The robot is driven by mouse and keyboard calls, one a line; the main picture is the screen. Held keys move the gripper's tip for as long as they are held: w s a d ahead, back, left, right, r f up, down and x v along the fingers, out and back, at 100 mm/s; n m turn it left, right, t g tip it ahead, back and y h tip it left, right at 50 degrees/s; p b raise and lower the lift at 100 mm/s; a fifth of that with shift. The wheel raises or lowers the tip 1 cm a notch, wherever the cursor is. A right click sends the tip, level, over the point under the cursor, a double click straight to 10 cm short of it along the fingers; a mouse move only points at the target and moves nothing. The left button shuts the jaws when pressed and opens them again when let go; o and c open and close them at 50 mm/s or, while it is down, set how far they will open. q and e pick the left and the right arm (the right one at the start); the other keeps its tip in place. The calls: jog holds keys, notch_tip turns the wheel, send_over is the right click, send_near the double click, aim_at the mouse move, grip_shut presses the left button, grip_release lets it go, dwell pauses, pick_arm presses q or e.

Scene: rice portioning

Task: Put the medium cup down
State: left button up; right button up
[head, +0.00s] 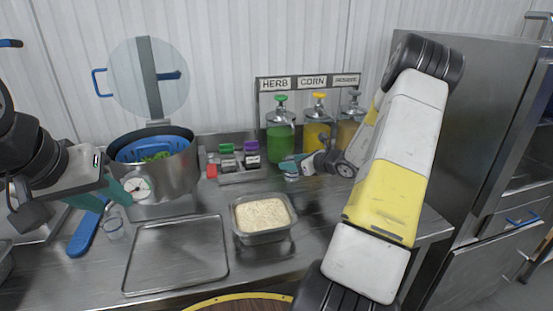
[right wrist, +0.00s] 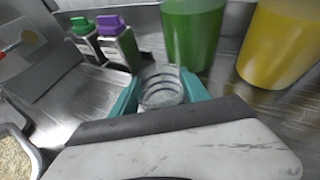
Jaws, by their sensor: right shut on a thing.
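A clear ribbed cup (right wrist: 162,92) sits between the teal fingers of my right gripper (right wrist: 160,80), which is shut on it. In the head view the cup (head: 291,176) is in front of the green dispenser, low over or on the counter; I cannot tell if its base touches. I take it for the medium cup. My left gripper (head: 122,193) is at the left, in front of the pot. Whether the left fingers are open or shut is unclear.
Green (head: 281,137) and yellow (head: 316,132) dispensers stand behind the held cup. A rack of small green- and purple-topped containers (head: 240,163) is to its left. A rice pan (head: 266,237), an empty tray (head: 176,254) and a pot (head: 168,180) occupy the counter.

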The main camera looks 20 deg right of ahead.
jog(key=shift+f, duration=0.15)
jog(key=o, duration=1.5)
